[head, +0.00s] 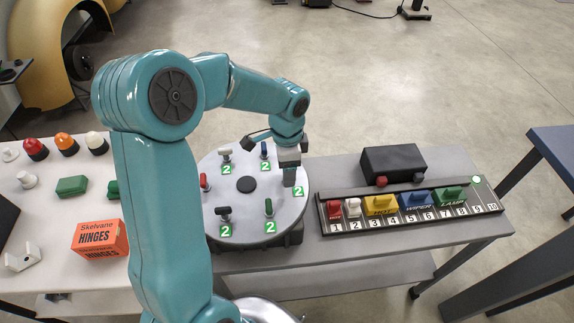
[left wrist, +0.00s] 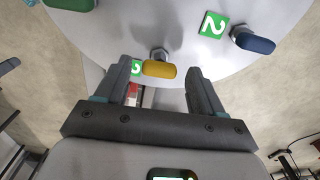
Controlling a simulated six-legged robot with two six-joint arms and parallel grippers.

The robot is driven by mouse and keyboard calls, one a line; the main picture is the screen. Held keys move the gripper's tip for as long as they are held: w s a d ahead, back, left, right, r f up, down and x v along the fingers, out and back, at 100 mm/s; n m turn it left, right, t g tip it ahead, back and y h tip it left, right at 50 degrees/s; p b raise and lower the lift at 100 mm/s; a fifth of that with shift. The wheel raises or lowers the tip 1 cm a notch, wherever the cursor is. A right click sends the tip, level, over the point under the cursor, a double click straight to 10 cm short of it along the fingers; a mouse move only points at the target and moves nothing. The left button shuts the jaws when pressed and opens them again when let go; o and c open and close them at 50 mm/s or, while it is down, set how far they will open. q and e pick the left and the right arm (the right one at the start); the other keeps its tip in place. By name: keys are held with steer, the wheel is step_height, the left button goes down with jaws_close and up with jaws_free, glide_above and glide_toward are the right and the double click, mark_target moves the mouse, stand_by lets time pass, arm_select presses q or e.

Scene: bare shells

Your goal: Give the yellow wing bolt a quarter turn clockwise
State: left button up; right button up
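The yellow wing bolt (left wrist: 159,69) shows in the left wrist view near the rim of the pale round plate (left wrist: 110,30), its wing lying across the picture. My left gripper (left wrist: 160,75) is open, with one finger on each side of the bolt and a gap on both sides. I cannot tell how far the fingertips reach down past the wing. In the head view my left gripper (head: 289,178) is over the right side of the plate (head: 246,215) and hides the yellow bolt. My right gripper is not in view.
White (head: 225,154), blue (head: 265,149), red (head: 204,181), black (head: 224,212) and green (head: 268,207) wing bolts stand around the plate beside green number 2 labels. A numbered rail (head: 410,207) with coloured blocks and a black box (head: 393,163) are right; an orange hinges box (head: 100,238) is left.

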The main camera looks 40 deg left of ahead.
arm_select(q)
step_height(320, 180, up, 16)
steer(key=shift+r, duration=0.15)
stand_by(0.3)
steer(key=shift+s+d, duration=0.1)
stand_by(0.5)
